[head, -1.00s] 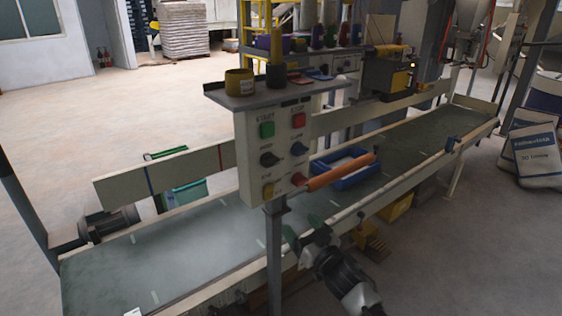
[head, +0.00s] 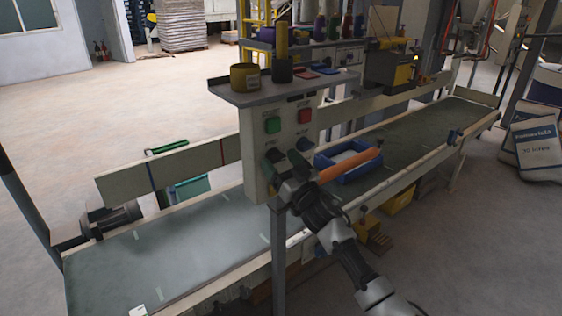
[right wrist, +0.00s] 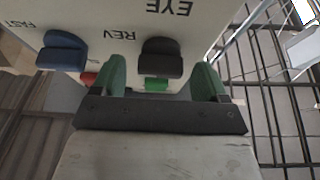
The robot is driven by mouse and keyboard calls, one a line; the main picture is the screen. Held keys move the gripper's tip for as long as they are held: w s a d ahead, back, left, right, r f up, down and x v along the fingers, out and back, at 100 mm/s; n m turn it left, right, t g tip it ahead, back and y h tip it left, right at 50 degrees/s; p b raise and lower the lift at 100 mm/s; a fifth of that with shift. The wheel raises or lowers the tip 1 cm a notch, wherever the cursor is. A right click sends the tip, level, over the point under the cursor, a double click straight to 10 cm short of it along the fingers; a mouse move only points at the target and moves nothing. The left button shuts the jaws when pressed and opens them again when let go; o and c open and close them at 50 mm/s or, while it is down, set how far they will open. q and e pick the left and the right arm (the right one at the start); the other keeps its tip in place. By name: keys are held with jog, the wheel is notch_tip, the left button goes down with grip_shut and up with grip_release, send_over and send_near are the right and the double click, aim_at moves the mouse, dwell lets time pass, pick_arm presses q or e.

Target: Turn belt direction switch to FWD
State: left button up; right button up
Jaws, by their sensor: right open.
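The cream control panel (head: 257,150) stands on a post at the near side of the conveyor. In the right wrist view the picture is upside down and a black knob (right wrist: 160,58) shows on the panel, with the label REV beside it. A blue knob (right wrist: 62,50) sits to its left, near the label FAST. My right gripper (head: 285,163) is at the panel face, its green fingers open. In the right wrist view the black knob is between the fingertips (right wrist: 162,80), with gaps visible; contact cannot be told. In the head view the gripper hides the lower knobs.
A green button (head: 272,125) and a red button (head: 305,116) sit above the gripper. A shelf (head: 275,93) with cups tops the panel. The belt (head: 185,255) runs below; a blue tray (head: 335,177) is behind.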

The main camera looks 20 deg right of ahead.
jog(key=shift+w, duration=0.1)
jog(key=c, duration=0.9)
